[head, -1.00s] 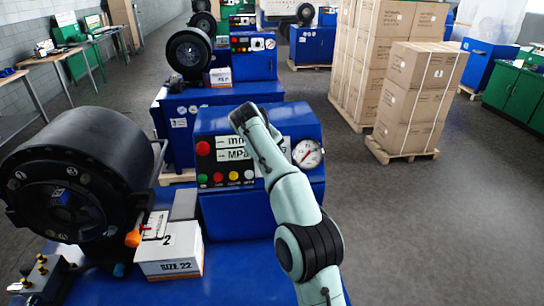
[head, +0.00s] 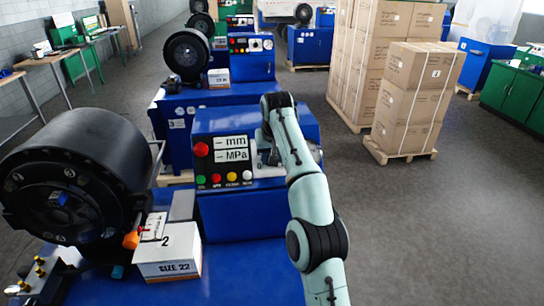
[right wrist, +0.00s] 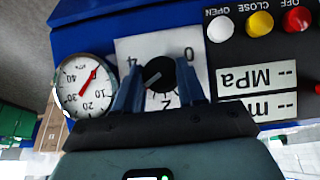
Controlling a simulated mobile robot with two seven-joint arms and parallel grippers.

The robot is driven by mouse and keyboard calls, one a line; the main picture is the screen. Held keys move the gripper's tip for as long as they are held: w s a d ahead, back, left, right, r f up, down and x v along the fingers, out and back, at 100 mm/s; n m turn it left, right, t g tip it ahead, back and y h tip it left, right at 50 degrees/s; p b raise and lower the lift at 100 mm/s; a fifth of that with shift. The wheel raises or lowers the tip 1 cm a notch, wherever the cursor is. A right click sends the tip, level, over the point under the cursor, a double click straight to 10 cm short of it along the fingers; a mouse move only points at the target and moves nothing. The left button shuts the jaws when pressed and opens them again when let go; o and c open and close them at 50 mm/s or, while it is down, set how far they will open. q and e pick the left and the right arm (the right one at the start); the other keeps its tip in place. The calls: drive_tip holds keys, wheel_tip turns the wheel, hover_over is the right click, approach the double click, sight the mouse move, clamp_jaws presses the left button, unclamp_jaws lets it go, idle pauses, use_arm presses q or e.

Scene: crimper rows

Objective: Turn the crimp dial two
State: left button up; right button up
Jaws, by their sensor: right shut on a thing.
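The crimp dial (right wrist: 158,76) is a black round knob on a white plate (right wrist: 135,47) marked with digits; 4, 0 and 2 are readable. The right wrist view shows it upside down. My right gripper (right wrist: 158,70) has its two blue fingers on either side of the knob and is shut on it. A pale line shows on the knob's face, but I cannot tell exactly which mark it meets. In the head view my right gripper (head: 270,156) is at the blue control box (head: 225,122), and my arm hides the dial. My left gripper is not in view.
A pressure gauge (right wrist: 86,87) sits beside the dial plate. Buttons (right wrist: 260,24) and the mm/MPa displays (right wrist: 258,92) are on its other side. The black crimper head (head: 75,175) and a SIZE 22 box (head: 168,253) stand left of the control box. Stacked cartons (head: 412,95) stand farther right.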

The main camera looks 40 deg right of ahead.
idle(0.4)
drive_tip(key=o, duration=1.1)
drive_tip(key=shift+c, duration=0.2)
